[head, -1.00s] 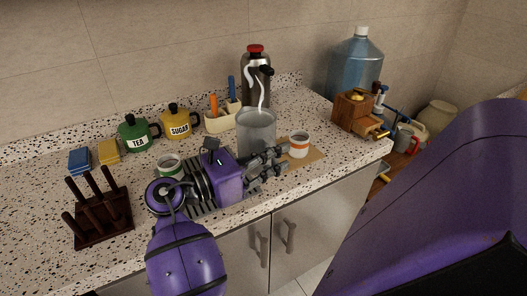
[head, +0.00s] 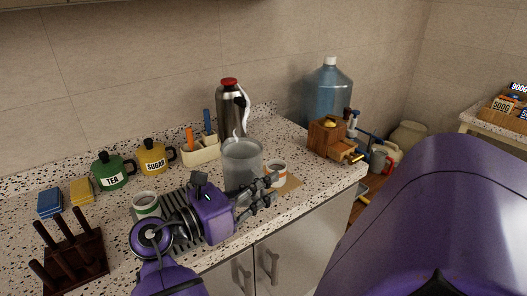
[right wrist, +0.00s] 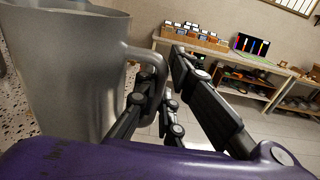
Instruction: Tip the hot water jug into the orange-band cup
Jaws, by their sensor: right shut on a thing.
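The grey hot water jug (head: 241,158) looks roughly upright in the head view, with white wisps above its rim. My right gripper (head: 266,192) is shut on its handle; the jug (right wrist: 65,70) and handle also show large in the right wrist view, between the fingers (right wrist: 160,92). The white orange-band cup (head: 277,172) stands upright on a tan mat (head: 292,184), just right of the jug in the picture. The jug slightly overlaps the cup's left edge. The inside of the jug is not visible. My left gripper is not in view.
A green-band cup (head: 146,203) stands left of my right wrist, near a dark rack (head: 176,202). A wooden grinder (head: 326,138) stands right.

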